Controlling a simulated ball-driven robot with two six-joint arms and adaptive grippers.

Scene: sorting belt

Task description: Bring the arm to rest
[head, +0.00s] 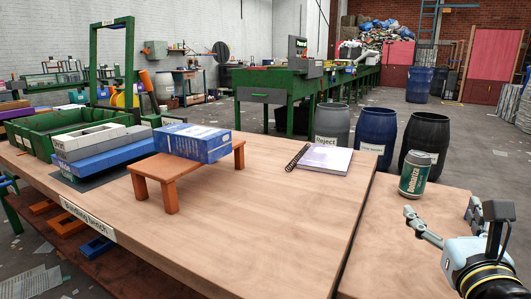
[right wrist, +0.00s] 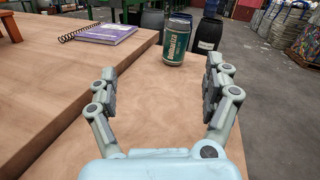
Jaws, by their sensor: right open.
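My right gripper (head: 450,222) is at the lower right of the head view, above the lower wooden side table. In the right wrist view my right gripper (right wrist: 160,88) is open, its two fingers wide apart with nothing between them. A green can with a light lid (head: 415,174) stands upright on the side table, beyond the fingertips. The can also shows in the right wrist view (right wrist: 176,42), ahead of the gripper and apart from it. My left gripper is not in view.
The building bench (head: 270,215) carries a spiral notebook (head: 318,158), a small orange stand (head: 165,172) with a blue box (head: 195,142) on it, and a green crate (head: 40,135). Barrels (head: 377,135) stand behind the side table (head: 400,240). The bench's middle is clear.

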